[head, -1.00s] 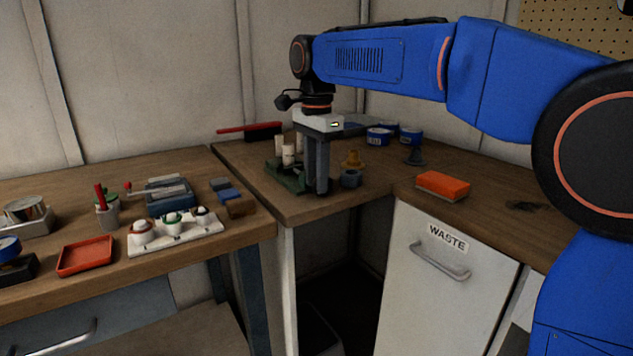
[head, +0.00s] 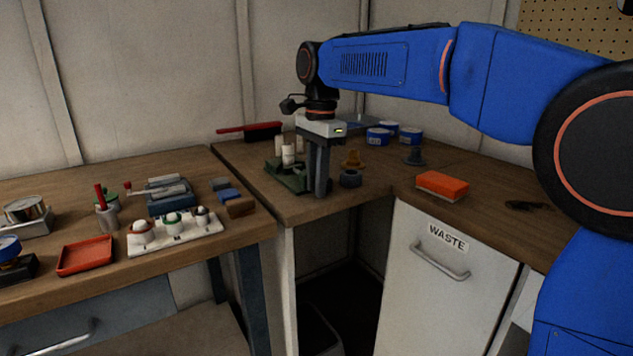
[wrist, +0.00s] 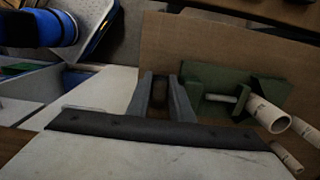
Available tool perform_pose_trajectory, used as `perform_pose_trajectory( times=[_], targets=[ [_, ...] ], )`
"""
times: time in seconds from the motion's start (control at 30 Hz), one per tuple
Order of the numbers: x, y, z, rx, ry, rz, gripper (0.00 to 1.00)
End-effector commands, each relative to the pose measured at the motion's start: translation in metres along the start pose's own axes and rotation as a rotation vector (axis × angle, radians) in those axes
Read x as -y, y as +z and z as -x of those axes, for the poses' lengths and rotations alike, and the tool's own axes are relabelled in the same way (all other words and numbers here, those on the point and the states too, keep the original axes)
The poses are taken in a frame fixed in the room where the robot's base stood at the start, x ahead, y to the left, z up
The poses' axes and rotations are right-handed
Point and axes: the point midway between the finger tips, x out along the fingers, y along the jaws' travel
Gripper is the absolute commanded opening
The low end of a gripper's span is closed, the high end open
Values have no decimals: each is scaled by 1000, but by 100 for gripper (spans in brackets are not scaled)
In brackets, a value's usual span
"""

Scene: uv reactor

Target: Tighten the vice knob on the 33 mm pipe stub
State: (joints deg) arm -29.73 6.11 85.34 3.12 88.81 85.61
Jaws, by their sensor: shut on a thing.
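The green vice (head: 292,182) stands on the corner bench in the head view, beside my gripper (head: 318,190). In the wrist view, the vice (wrist: 205,82) is just right of my gripper (wrist: 158,100), with a thin light rod between its green parts. My gripper points down and is shut on the vice knob; a dark shape shows between the fingers, but the knob is mostly hidden. A white pipe stub (head: 289,155) stands upright at the vice, and a pipe stub (wrist: 268,114) shows at the vice in the wrist view. Its size cannot be read.
Blue tins (head: 378,137) are behind. An orange sponge (head: 442,185) lies further right. The left bench holds a white tray (head: 170,243). A gap separates the bench fronts.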

Motion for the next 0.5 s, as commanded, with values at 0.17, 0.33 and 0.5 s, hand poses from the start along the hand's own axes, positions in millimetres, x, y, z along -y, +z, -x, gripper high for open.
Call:
perform_pose_trajectory(
  times=[0.17, 0.33, 0.5],
  targets=[
    [0, -4, 2, 104, -2, -4, 0],
    [0, -6, 4, 225, -1, -4, 0],
    [0, -8, 4, 335, -1, -4, 0]
  ],
)
